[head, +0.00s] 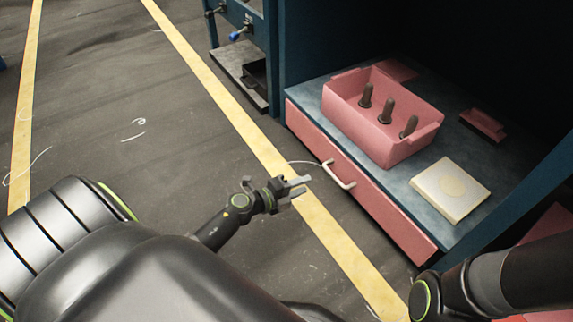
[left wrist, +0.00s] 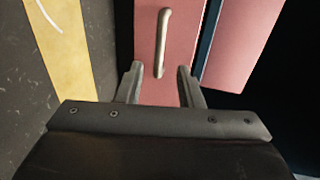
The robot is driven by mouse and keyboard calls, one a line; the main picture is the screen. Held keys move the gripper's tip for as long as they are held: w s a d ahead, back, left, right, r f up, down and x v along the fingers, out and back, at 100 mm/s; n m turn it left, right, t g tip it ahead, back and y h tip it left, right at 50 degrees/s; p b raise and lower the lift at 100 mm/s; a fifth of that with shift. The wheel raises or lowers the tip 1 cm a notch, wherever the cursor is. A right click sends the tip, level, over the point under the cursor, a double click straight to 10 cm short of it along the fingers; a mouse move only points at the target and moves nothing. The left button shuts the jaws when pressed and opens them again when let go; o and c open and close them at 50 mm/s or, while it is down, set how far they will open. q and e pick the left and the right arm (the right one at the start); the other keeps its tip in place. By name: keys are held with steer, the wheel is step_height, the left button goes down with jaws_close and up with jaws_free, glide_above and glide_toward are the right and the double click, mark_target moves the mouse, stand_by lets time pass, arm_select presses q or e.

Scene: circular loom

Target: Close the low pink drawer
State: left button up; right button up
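The low pink drawer (head: 375,200) has its front at the edge of the blue shelf, with a pale bar handle (head: 339,174) on it. No clear gap shows between the front and the shelf; I cannot tell how far out it stands. My left gripper (head: 298,187) is left of the handle, apart from it, fingers pointing toward the front. In the left wrist view its two fingers (left wrist: 158,82) are spread and empty. The handle (left wrist: 163,42) and pink front (left wrist: 186,40) lie ahead of them. My right gripper is out of view; only part of that arm shows.
On the blue shelf (head: 405,178) stand a pink bin (head: 345,117) with several dark pegs, a cream block (head: 450,190) and a small pink piece (head: 482,125). Blue frame posts flank the shelf. The floor left of the drawer, with yellow lines (head: 215,85), is clear.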

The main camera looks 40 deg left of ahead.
arm_select(q)
steer(key=p+v, duration=0.1)
steer(key=v, duration=0.4)
stand_by(0.4)
